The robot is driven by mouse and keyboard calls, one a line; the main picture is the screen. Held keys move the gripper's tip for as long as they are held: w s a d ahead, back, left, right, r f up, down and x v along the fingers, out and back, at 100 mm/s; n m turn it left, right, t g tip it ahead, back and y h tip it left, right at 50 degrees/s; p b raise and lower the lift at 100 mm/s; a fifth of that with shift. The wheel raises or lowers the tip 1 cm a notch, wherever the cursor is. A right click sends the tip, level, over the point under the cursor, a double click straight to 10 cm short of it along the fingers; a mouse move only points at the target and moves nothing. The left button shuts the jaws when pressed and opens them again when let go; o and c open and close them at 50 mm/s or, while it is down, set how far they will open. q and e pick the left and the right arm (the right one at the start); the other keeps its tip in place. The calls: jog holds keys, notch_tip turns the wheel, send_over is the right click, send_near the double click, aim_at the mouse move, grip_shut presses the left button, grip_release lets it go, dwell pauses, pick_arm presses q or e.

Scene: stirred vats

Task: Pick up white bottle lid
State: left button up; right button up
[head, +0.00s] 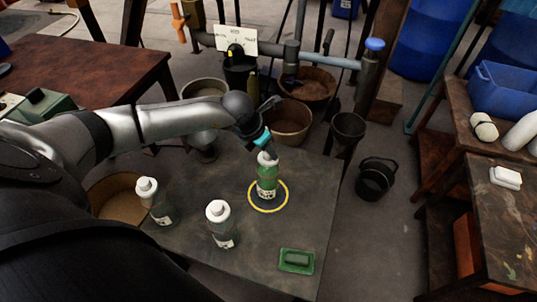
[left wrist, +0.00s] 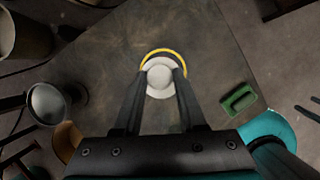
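A green bottle (head: 266,182) with a white lid (head: 267,158) stands upright inside a yellow ring (head: 268,208) on the dark table. My left gripper (head: 266,143) points down just over this lid. In the left wrist view the fingers (left wrist: 162,72) are spread on either side of the round white lid (left wrist: 160,78); I cannot tell whether they touch it. Two other bottles with white lids stand on the table, one at the left (head: 147,189) and one nearer the front (head: 218,212). My right gripper is not in view.
A green block in a tray (head: 296,260) lies at the table's front right. Buckets (head: 290,122) stand behind the table, and a black bucket (head: 375,180) is on the floor to the right. The tabletop (head: 310,200) right of the ring is clear.

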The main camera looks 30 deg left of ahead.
pick_arm(q)
grip_shut()
jog(key=shift+r, duration=0.1)
